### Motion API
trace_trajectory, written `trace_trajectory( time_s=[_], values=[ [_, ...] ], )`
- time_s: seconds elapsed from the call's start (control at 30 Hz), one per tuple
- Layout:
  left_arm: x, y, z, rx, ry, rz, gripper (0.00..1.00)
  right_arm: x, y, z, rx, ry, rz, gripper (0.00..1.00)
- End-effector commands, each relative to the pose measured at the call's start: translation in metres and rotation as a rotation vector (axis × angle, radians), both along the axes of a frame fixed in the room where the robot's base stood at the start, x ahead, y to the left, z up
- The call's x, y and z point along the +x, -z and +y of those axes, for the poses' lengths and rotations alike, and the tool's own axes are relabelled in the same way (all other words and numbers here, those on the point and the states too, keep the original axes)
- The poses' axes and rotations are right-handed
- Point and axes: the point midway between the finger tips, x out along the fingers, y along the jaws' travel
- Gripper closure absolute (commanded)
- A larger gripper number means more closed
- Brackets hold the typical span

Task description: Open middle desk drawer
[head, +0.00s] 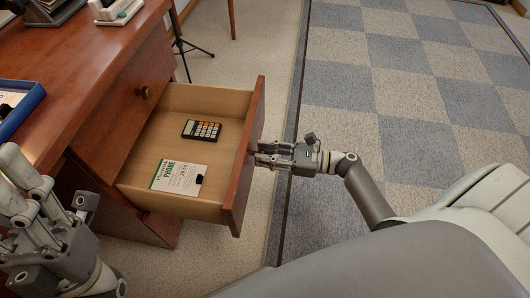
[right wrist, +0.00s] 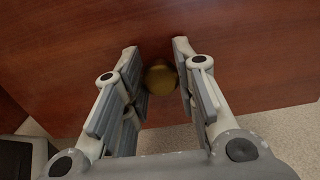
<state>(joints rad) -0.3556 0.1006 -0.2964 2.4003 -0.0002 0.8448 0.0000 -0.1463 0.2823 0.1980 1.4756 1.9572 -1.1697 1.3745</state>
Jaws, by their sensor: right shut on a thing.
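The open desk drawer (head: 205,211) is pulled well out of the wooden desk (head: 95,95), below another drawer front that is closed. My right gripper (head: 263,153) is at the outer face of the open drawer's front. In the right wrist view, its fingers (right wrist: 156,62) are on both sides of a round brass knob (right wrist: 160,78) on the reddish wood front (right wrist: 240,50); it is shut on the knob. My left gripper (head: 45,205) is at the lower left, in front of the desk and apart from the drawer; its finger opening is unclear.
A calculator (head: 201,130) and a white-and-green phone booklet (head: 180,178) lie in the drawer. The closed drawer above has a brass knob (head: 146,92). A blue tray (head: 22,105) is on the desktop. Clear carpet (head: 400,110) lies to the right.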

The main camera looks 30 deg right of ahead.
Motion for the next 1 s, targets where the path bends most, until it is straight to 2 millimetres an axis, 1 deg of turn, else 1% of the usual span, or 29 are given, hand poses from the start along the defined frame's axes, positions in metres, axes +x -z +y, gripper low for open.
trace_trajectory(
  time_s=[0.03,0.17,0.2,0.47,0.57,0.67,1.0],
  values=[
    [0.000,0.000,0.000,0.000,-0.001,-0.001,0.60,0.000,0.000,0.000,0.001,-0.001,0.001,0.69],
    [-0.001,0.000,0.000,-0.001,-0.001,-0.003,0.60,0.000,0.000,0.000,0.000,0.000,0.001,0.53],
    [-0.001,0.000,0.000,-0.001,-0.001,-0.004,0.60,0.000,0.000,0.000,0.000,0.000,0.001,0.51],
    [-0.002,-0.002,0.001,-0.003,-0.002,-0.012,0.60,0.000,0.000,0.000,0.000,0.000,0.001,0.51],
    [-0.002,-0.002,0.001,-0.004,-0.001,-0.011,0.60,-0.003,0.001,-0.004,0.000,0.001,0.001,0.51],
    [-0.002,-0.002,0.001,-0.004,-0.001,-0.010,0.60,-0.011,0.001,-0.015,-0.002,0.002,0.004,0.51],
    [-0.001,-0.001,0.001,-0.002,0.000,-0.007,0.60,-0.052,0.001,-0.072,-0.001,0.002,0.005,0.51]
  ],
)
